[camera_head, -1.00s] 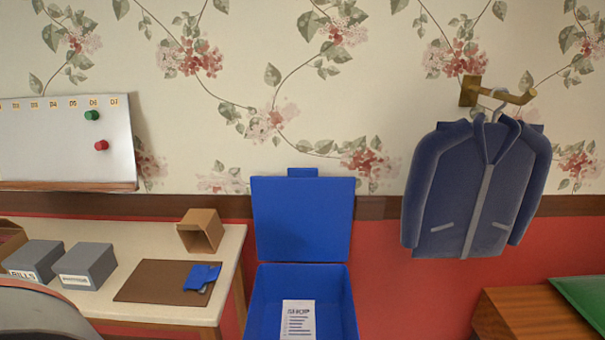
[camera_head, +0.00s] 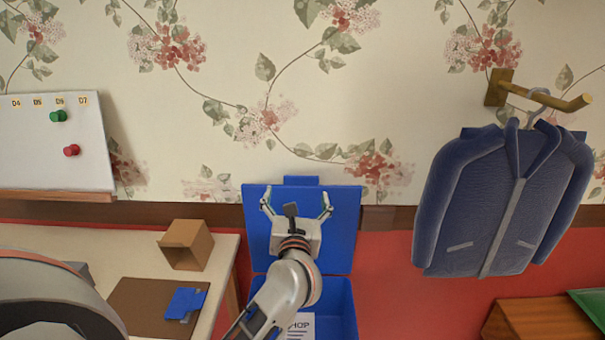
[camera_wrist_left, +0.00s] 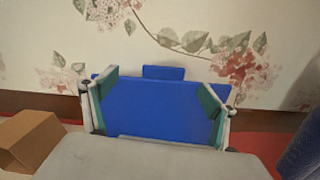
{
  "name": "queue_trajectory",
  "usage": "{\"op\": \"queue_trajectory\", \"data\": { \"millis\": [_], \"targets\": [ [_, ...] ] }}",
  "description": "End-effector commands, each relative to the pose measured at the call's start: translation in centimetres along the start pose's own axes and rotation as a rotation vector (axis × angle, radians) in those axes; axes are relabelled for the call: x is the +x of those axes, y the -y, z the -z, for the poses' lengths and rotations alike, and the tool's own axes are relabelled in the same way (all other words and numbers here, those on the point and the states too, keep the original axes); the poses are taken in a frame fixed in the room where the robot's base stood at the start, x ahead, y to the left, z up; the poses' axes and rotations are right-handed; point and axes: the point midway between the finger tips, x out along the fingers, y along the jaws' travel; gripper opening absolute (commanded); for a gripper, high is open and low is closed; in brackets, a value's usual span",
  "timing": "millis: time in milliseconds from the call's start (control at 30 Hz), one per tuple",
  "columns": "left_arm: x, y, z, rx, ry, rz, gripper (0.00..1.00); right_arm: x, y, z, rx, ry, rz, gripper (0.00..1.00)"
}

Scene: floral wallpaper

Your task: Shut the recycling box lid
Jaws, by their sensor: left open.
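The blue recycling box (camera_head: 340,308) stands against the red lower wall, and a paper sheet headed "SHOP" (camera_head: 301,325) shows at its opening. Its blue lid (camera_head: 342,235) stands upright and open at the back, with a small tab (camera_head: 300,181) on its top edge. My left gripper (camera_head: 296,203) is open and empty in front of the upper part of the lid. In the left wrist view the lid (camera_wrist_left: 155,112) fills the space between the two fingers (camera_wrist_left: 157,100). I cannot tell whether the fingers touch it. My arm hides part of the box. My right gripper is not in view.
A pale table (camera_head: 222,263) at left carries an open cardboard box (camera_head: 186,245) and a brown mat (camera_head: 140,300) with a blue item (camera_head: 186,303). A blue jacket (camera_head: 500,205) hangs on a wall hook at right. A wooden cabinet (camera_head: 540,319) stands below right.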

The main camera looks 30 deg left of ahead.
Motion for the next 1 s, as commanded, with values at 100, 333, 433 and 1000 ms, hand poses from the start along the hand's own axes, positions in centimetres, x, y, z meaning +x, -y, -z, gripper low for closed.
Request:
{"op": "queue_trajectory", "data": {
  "millis": [100,333,433,1000],
  "targets": [
    [0.5,0.6,0.1,-0.109,-0.056,0.019,0.86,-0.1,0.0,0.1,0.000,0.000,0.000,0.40],
    [2.4,0.9,0.3,-0.133,-0.072,0.023,0.86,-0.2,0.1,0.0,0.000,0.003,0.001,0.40],
    [4.0,0.9,0.3,-0.131,-0.070,0.023,0.86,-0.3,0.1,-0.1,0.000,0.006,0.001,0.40],
    [8.3,1.0,0.8,-0.130,-0.071,0.024,0.86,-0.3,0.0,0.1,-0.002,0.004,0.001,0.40]
  ]
}}
